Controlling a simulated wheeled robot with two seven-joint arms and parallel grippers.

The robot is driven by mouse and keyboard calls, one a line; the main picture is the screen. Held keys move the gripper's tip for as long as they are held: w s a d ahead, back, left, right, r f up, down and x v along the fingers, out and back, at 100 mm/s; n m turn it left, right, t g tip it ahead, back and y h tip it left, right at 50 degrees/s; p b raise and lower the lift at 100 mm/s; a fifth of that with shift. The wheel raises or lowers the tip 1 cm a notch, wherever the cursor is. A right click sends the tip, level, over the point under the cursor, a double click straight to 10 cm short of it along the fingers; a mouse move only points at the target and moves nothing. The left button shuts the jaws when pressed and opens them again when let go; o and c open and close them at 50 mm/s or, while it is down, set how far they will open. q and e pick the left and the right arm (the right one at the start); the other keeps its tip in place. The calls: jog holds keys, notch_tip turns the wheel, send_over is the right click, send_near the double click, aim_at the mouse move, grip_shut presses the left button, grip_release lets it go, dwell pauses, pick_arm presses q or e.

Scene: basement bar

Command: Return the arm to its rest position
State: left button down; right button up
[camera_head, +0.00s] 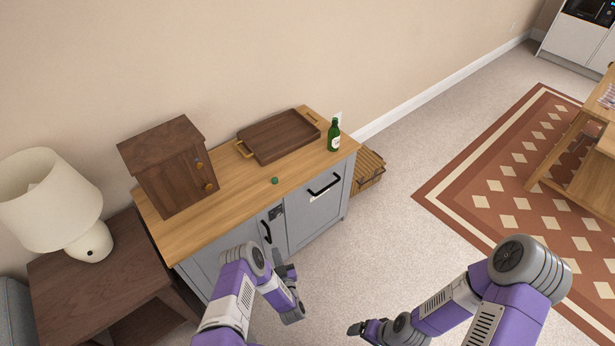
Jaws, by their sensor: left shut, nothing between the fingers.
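My left arm comes in from the bottom left, bent in front of the cabinet. Its dark left gripper (283,266) is shut and empty, in front of the grey cabinet doors and apart from the things on top. My right arm comes in from the bottom right, also bent. Its right gripper (362,329) is low over the carpet at the bottom edge, partly cut off, and its fingers do not show clearly enough to tell their state.
The wooden-topped cabinet (228,203) bears a small brown chest (165,172), a dark tray (280,137), a green bottle (334,135) and a small green object (275,181). A side table (95,285) with a lamp (45,200) stands left.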

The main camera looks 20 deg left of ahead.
pick_arm(q)
jog(key=shift+w, duration=0.1)
jog(key=s+d+r+m+g+h+p, duration=0.1)
jog(key=s+d+r+m+g+h, duration=0.15)
jog(key=d+g+h, duration=0.55)
jog(key=s+d+r+g+h, duration=0.3)
jog(key=s, duration=0.6)
jog(key=s+d+r+m+g+h+p, duration=0.1)
jog(key=s+d+r+g+h, duration=0.1)
jog(key=s, duration=0.8)
jog(key=shift+s+d+r+g+h, duration=0.15)
jog(key=shift+d+r+g+h, duration=0.25)
jog(key=shift+d+r+g, duration=0.55)
